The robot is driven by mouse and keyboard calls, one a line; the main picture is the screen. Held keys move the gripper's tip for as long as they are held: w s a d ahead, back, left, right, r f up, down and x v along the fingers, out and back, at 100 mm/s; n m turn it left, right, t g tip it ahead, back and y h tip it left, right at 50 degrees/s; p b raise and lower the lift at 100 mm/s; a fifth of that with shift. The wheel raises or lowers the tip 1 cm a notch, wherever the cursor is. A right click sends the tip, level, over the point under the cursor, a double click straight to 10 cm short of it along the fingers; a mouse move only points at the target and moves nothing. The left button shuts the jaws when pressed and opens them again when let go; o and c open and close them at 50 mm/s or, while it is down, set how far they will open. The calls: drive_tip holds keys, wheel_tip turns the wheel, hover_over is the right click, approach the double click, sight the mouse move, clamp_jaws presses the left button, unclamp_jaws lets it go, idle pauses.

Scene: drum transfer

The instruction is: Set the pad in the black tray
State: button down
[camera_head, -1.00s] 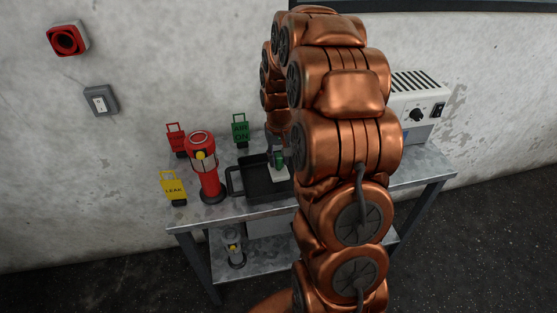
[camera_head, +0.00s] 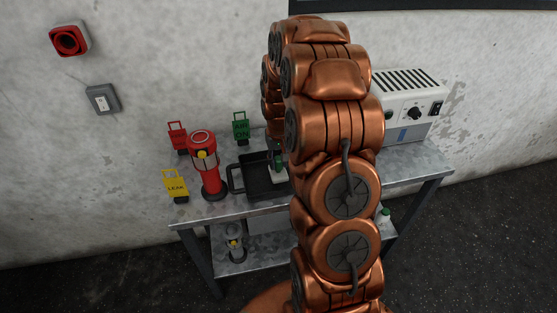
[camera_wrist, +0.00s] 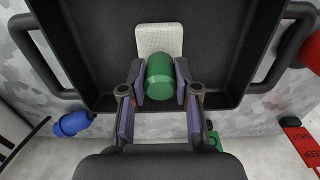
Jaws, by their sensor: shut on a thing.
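The pad (camera_wrist: 160,38) is a pale, flat piece with a green, rounded grip (camera_wrist: 160,76). My gripper (camera_wrist: 160,88) is shut on the green grip, one finger on each side. The black tray (camera_head: 262,191) sits on the metal bench, and the pad is over its floor, within its walls. In the wrist view the tray (camera_wrist: 82,45) surrounds the pad on the sides that show. I cannot tell whether the pad touches the floor. In the head view my arm hides the tray's right part, and only a bit of the green grip (camera_head: 279,163) shows.
A red cylinder (camera_head: 206,172) stands left of the tray, near red, yellow (camera_head: 175,186) and green (camera_head: 241,127) tags. A white box with a dial (camera_head: 414,105) stands at the bench's right. The bench (camera_head: 420,165) is bare in front of it.

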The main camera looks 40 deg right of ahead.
drive_tip(key=shift+f, duration=0.2)
drive_tip(key=c, duration=0.8)
unclamp_jaws()
drive_tip(key=shift+r, duration=0.1)
drive_tip(key=shift+c, duration=0.2)
wheel_tip(320, 180, up, 12)
drive_tip(key=b, duration=0.4)
drive_tip(key=shift+r, duration=0.2)
